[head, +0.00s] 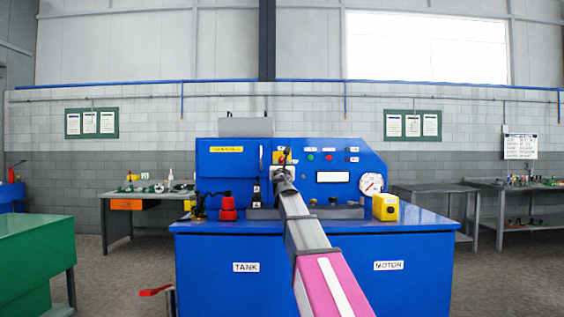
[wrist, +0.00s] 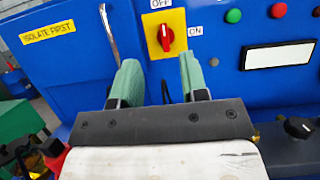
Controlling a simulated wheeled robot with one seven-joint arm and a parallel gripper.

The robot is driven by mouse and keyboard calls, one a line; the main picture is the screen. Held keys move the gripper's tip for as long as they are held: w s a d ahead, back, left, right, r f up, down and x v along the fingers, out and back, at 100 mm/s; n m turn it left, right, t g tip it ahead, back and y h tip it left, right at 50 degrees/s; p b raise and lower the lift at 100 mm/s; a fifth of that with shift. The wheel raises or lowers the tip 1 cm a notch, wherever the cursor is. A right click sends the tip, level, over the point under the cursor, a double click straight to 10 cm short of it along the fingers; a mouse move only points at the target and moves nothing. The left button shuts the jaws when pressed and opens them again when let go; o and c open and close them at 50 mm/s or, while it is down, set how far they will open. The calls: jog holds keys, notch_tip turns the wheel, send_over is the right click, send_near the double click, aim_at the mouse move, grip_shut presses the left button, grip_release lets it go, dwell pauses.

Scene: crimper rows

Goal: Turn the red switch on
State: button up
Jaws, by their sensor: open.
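The red switch (wrist: 166,38) is a rotary knob on a yellow plate on the blue panel. An OFF label (wrist: 160,4) is above it and an ON label (wrist: 195,31) is to its right. The knob's handle stands nearly upright, towards OFF. My gripper (wrist: 157,64) is open, with its two green fingers apart and nothing between them. In the wrist view the knob shows just beyond the fingertips, between them; I see no contact.
A metal handle (wrist: 111,32) is left of the switch. Green (wrist: 233,16) and red (wrist: 278,10) buttons and a white display (wrist: 280,55) are to its right. On the blue bench (head: 425,219) stand a red device (head: 228,208) and a yellow box (head: 385,207).

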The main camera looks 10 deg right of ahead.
send_near(282, 160)
jog(key=x, duration=0.5)
jog(key=shift+w+r, duration=0.15)
jog(key=shift+w, duration=0.05)
jog(key=x, duration=0.3)
jog(key=shift+w, duration=0.25)
jog(key=shift+w+d+r, duration=0.15)
jog(key=shift+w+r, duration=0.15)
jog(key=shift+w, duration=0.25)
grip_shut()
